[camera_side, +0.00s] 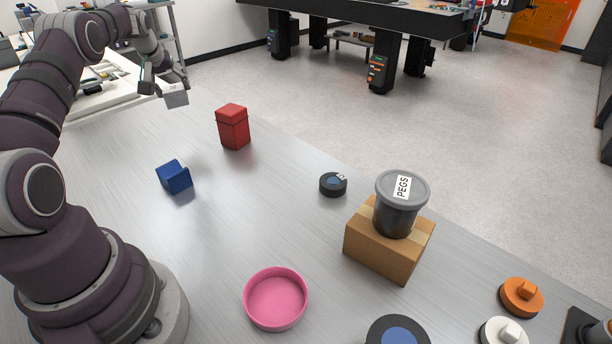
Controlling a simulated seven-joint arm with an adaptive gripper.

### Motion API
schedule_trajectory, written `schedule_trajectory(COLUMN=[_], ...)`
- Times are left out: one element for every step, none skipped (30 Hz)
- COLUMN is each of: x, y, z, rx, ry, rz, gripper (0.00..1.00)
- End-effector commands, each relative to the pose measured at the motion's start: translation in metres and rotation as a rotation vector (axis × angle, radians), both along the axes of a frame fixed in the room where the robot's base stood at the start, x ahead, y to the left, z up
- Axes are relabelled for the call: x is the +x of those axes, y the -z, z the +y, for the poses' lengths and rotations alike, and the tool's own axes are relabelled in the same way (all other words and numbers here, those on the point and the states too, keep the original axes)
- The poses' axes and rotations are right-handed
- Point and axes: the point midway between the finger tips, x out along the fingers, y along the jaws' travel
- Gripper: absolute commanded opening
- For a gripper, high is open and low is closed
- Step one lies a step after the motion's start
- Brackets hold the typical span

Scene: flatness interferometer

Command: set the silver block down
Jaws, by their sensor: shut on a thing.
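The silver block (176,97) is a small light-grey block at the upper left of the side view. My gripper (166,86) is shut on it, with the fingers at its upper part. The block appears to be held above the table's far-left part, slightly tilted. The gap under it is hard to judge from this angle. The fingers partly hide the block's top.
A red box (233,127) and a blue block (174,177) stand on the metal table (225,215). A black disc (333,184), a pink dish (275,300) and a cardboard box (383,250) bearing a PEGS tub (398,212) are further right. Bare table lies between them.

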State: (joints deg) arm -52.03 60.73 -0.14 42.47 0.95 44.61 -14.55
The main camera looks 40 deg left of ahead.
Motion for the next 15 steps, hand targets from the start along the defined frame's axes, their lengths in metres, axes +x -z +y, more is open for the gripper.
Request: schedule_trajectory(x=[0.001, 0.001, 0.001, 0.001, 0.001, 0.001, 0.0, 0.001, 0.004, 0.006, 0.007, 0.01, 0.012, 0.014, 0.017], y=[-0.011, -0.018, -0.024, -0.028, -0.033, -0.039, -0.043, -0.045, -0.044, -0.044, -0.043, -0.043, -0.043, -0.043, -0.043], z=[0.001, 0.001, 0.001, 0.001, 0.001, 0.001, 0.001, -0.002, -0.008, -0.011, -0.015, -0.021, -0.026, -0.031, -0.038], rx=[0.006, 0.007, 0.006, 0.006, 0.006, 0.006, 0.006, 0.003, -0.004, -0.005, -0.007, -0.009, -0.01, -0.011, -0.012], ry=[0.0, 0.0, 0.0, 0.0, 0.0, 0.0, 0.0, 0.012, 0.051, 0.08, 0.107, 0.147, 0.178, 0.209, 0.255], rz=[-0.005, -0.006, -0.005, -0.005, -0.005, -0.005, -0.005, -0.002, 0.005, 0.008, 0.011, 0.016, 0.019, 0.021, 0.025], gripper=[0.14, 0.14, 0.14, 0.14, 0.14, 0.14, 0.14, 0.14, 0.14, 0.14, 0.14, 0.14, 0.14, 0.14, 0.14])
